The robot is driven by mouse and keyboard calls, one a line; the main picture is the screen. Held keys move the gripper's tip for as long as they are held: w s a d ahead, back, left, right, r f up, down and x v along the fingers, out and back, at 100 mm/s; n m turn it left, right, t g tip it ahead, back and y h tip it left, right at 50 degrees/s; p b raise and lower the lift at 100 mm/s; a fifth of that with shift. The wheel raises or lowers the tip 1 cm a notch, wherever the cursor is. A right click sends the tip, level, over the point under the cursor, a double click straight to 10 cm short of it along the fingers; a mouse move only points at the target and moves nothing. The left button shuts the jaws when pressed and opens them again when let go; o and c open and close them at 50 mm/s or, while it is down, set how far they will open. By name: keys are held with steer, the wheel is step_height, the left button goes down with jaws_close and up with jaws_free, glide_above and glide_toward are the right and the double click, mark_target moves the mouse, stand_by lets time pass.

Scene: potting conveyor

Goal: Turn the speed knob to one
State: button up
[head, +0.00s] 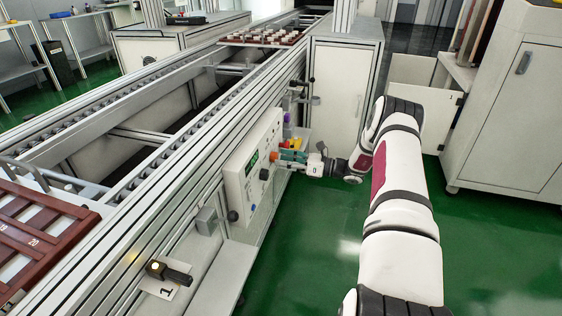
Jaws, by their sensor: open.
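A white control panel (252,183) is fixed to the side of the conveyor, with a small green display (252,160) on its face. A black knob (264,174) is on the panel below and right of the display. The panel is small and seen at a slant, so I cannot read a scale or tell where the knob points. My gripper (286,158) is at the panel's right side, at about the display's height, and reads as open. An orange part (274,156) shows at the panel beside its fingertips. I cannot tell whether they touch it.
A conveyor (170,140) runs away from me, with a brown tray (45,235) at near left and another tray (265,37) farther back. White cabinets (508,110) stand right. Green floor between is clear.

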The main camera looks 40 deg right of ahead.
steer(key=shift+w+a, duration=0.45)
steer(key=shift+w, duration=0.15)
steer(key=shift+c, duration=0.6)
steer(key=c, duration=1)
steer(key=n+b, duration=0.2)
steer(key=n, duration=0.2)
steer(key=shift+n, duration=0.4)
steer(key=shift+n+b, duration=0.5)
steer(key=shift+n, duration=1.7)
